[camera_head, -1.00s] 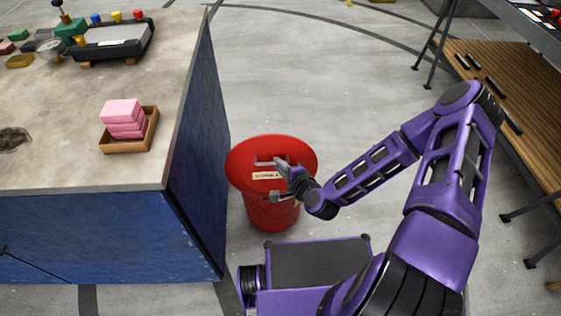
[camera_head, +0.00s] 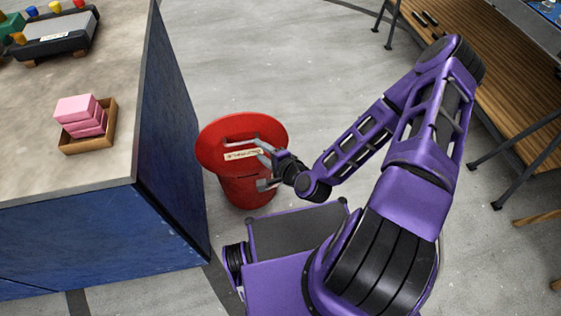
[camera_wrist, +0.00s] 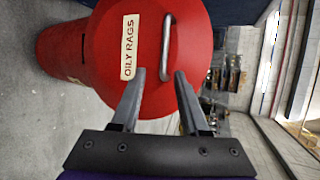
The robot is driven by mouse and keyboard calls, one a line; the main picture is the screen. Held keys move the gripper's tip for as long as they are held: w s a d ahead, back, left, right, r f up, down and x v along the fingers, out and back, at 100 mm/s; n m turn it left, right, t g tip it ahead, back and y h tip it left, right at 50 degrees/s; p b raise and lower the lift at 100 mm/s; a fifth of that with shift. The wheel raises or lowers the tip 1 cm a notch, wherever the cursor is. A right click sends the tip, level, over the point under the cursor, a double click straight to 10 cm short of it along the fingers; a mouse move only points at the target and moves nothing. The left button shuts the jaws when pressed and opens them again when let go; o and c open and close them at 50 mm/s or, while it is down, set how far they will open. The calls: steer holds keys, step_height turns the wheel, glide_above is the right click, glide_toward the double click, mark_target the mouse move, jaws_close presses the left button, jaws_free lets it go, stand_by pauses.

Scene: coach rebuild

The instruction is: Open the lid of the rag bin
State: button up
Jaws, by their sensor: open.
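The rag bin (camera_head: 245,192) is a red round bin on the floor beside the bench. Its wide red lid (camera_head: 212,152) appears shut on top. The lid carries a pale label (camera_head: 241,155) reading "OILY RAGS" in the wrist view (camera_wrist: 130,47) and a bare metal bar handle (camera_head: 240,141). My gripper (camera_head: 264,168) is at the lid's right and near side, open and empty. In the wrist view, my gripper's (camera_wrist: 160,73) fingers point at the lid, with the handle (camera_wrist: 163,50) just beyond the gap between the fingertips. I see no contact with the handle.
The blue-sided bench (camera_head: 165,120) stands close on the bin's left. On it is a wooden tray (camera_head: 88,145) with pink blocks. A wooden shelf (camera_head: 480,80) with dark metal legs is at the right. Grey floor behind the bin is clear.

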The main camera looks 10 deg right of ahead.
steer(key=p+v, duration=0.5)
steer(key=v, duration=0.6)
steer(key=shift+p, duration=0.35)
steer(key=shift+d+f, duration=0.1)
